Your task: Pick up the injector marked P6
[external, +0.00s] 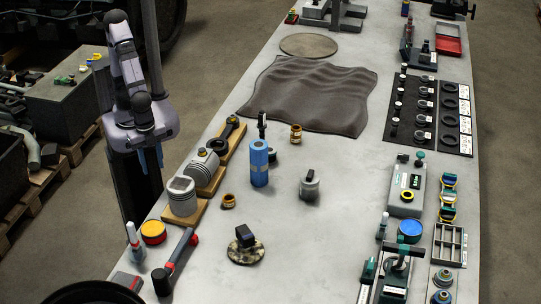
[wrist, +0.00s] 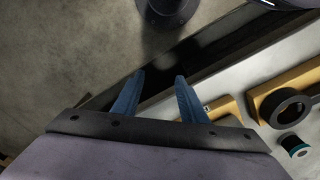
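My gripper (external: 150,158) hangs over the floor just beyond the left edge of the bench, beside my arm's stand. In the wrist view my gripper (wrist: 156,84) shows two blue fingers spread apart with nothing between them. I cannot make out a P6 mark on anything.
Pistons on wooden blocks (external: 187,214) line the left bench edge near my gripper. A blue cylinder (external: 259,165) stands mid-bench. A crumpled dark cloth (external: 305,95) lies farther back. A tester box (external: 407,188) stands at the right. The central front has some clear room.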

